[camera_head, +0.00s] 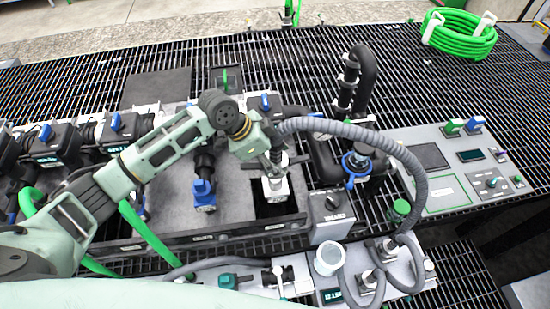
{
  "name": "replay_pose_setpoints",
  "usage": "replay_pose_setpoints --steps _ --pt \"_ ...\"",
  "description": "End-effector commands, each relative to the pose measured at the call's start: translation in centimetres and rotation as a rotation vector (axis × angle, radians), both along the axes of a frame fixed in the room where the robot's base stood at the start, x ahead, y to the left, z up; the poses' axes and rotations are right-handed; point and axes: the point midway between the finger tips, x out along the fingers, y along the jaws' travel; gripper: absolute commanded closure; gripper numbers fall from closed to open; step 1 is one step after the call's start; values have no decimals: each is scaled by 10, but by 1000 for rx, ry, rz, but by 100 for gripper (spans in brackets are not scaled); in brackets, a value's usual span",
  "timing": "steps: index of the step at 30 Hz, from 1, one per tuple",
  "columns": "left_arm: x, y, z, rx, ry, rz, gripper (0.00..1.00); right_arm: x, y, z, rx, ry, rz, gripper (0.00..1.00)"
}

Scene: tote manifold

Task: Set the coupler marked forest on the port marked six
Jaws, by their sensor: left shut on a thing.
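My left gripper (272,158) reaches in from the left and is shut on a dark, narrow part that stands above a pale metal block (275,188). A grey corrugated hose (375,138) arches from beside the gripper to the front panel at right. The join of the hose and the held part is hidden by the gripper. A dark green cylinder (399,211) stands right of the gripper. The markings forest and six cannot be read here. My right gripper is not in view.
A control panel (440,200) lies at right. A green hose coil (460,32) lies at the back right. Bare grating (420,95) shows behind the control panel.

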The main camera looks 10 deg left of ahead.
Motion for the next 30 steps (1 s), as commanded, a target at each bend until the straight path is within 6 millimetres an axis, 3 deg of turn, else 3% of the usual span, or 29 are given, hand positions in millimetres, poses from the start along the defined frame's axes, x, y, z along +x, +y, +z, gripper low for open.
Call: replay_pose_setpoints --steps 6,30 --pt "1 0 -16 -2 -3 0 91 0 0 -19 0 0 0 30" --pt "1 -1 -69 -2 -2 0 91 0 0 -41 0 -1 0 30"
